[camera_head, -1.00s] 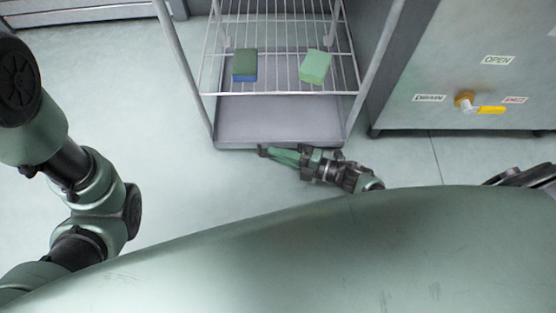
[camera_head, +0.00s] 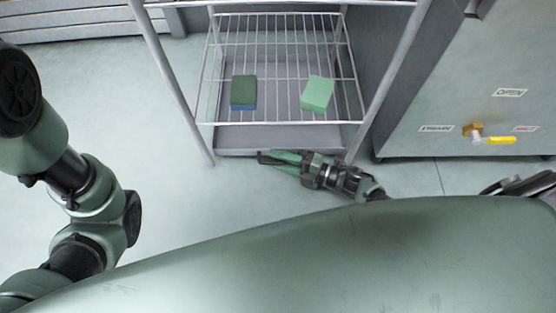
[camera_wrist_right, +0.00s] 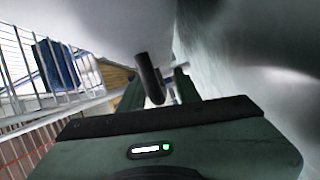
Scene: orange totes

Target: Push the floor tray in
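The grey floor tray (camera_head: 280,140) lies on the floor under the wire rack in the head view. Its front edge is slightly behind the rack's front feet. My right gripper (camera_head: 268,160) is low at the tray's front edge, fingers pointing left along it; any contact is hard to tell. In the right wrist view its two green fingers (camera_wrist_right: 158,90) stand apart, with a dark rounded rod (camera_wrist_right: 150,78) showing between them. Nothing is visibly gripped. My left arm shows at the left, but its gripper is out of view.
The wire rack (camera_head: 280,23) holds a dark green and blue sponge (camera_head: 243,92) and a light green sponge (camera_head: 317,94). Its front legs flank the tray. A grey cabinet (camera_head: 470,90) with a yellow-handled valve (camera_head: 490,139) stands at the right. Floor at the left is clear.

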